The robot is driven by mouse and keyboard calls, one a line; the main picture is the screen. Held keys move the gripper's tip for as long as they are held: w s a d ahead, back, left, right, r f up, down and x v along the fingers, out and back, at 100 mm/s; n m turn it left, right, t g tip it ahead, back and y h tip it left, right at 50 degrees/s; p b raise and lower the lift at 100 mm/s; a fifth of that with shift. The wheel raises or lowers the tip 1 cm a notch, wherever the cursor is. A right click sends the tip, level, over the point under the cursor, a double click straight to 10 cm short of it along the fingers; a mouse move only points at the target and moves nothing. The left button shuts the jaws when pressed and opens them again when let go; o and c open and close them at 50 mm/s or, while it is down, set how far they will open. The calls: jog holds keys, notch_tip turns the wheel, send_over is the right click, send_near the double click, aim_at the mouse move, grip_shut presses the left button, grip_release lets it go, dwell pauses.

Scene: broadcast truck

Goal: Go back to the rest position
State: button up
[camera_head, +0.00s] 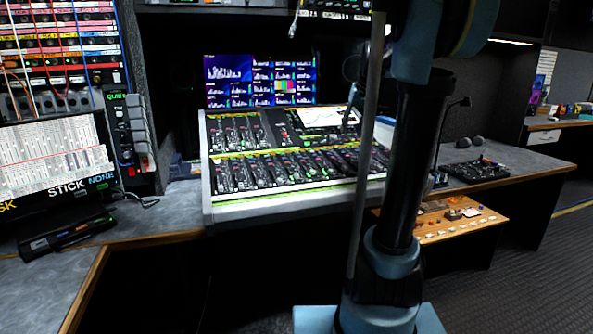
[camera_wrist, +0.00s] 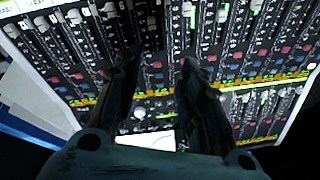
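My gripper (camera_wrist: 158,66) shows in the wrist view with its two dark fingers apart and nothing held between them. Behind the fingers is the mixing console (camera_wrist: 225,50), with rows of faders and coloured buttons. I cannot tell how far the fingertips are from its surface. In the head view the console (camera_head: 290,205) stands in the middle of the desk. My arm and column fill the right of centre there and hide part of the console's right side. I cannot make out the gripper clearly in the head view.
Monitors (camera_head: 262,80) stand behind the console. A lit screen (camera_head: 50,155) and a black device (camera_head: 65,235) are on the left desk. A wooden board (camera_head: 440,222) with small parts sits low on the right, below a black control panel (camera_head: 476,170). Carpet is open at far right.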

jog(key=s+f+g+h, duration=0.1)
jog(key=s+f, duration=1.2)
jog(key=s, duration=0.4)
jog(key=s+a+f+h, duration=0.1)
jog(key=s+f, duration=1.2)
jog(key=s, duration=0.5)
jog(key=shift+a+f+g, duration=0.15)
jog(key=shift+a+g, duration=0.1)
jog(key=shift+g, duration=0.15)
